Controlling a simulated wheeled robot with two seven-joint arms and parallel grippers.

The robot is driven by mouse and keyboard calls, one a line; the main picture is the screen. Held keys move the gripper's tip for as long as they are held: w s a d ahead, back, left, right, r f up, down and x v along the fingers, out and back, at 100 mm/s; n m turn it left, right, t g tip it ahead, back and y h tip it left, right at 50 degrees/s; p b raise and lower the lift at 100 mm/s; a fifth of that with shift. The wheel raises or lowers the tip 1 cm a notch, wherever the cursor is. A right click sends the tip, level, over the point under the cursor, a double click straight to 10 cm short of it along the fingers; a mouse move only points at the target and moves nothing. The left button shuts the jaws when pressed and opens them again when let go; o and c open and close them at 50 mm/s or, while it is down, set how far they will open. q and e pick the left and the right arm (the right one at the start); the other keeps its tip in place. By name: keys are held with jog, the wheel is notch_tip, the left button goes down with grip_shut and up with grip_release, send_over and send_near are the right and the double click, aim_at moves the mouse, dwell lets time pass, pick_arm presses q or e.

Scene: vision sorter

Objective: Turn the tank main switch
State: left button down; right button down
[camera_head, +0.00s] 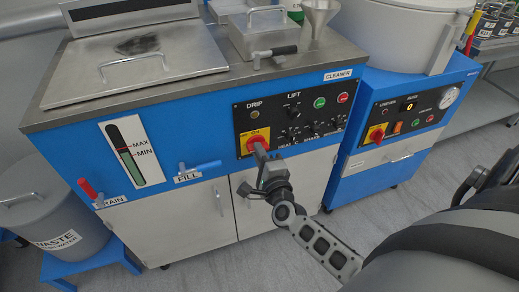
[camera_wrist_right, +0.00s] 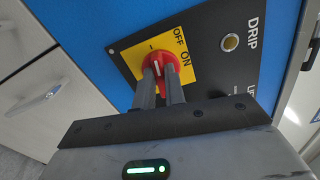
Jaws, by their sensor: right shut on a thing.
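The tank main switch (camera_head: 254,139) is a red rotary knob on a yellow plate at the left of the black control panel on the blue cleaner. In the right wrist view the red knob (camera_wrist_right: 156,68) sits between my fingers, with OFF and ON printed on the yellow plate (camera_wrist_right: 184,67). My right gripper (camera_head: 261,153) reaches up to the knob from the front; in the wrist view its fingertips (camera_wrist_right: 160,76) are shut on the knob. The fingers hide part of the knob, and I cannot tell its exact setting. My left gripper is out of view.
The control panel (camera_head: 300,112) has a DRIP lamp (camera_wrist_right: 230,42), a LIFT knob and several buttons close beside the switch. A second red switch (camera_head: 376,134) is on the right machine. Red (camera_head: 88,188) and blue (camera_head: 207,165) valve handles stick out at the lower left.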

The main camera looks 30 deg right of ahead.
jog(key=shift+n+p, duration=0.3)
jog(key=shift+n, duration=0.6)
jog(key=shift+f, duration=0.1)
jog(key=c, duration=1.5)
grip_release()
jog(key=shift+o, duration=0.2)
jog(key=v, duration=1.6)
jog(key=shift+a, duration=0.2)
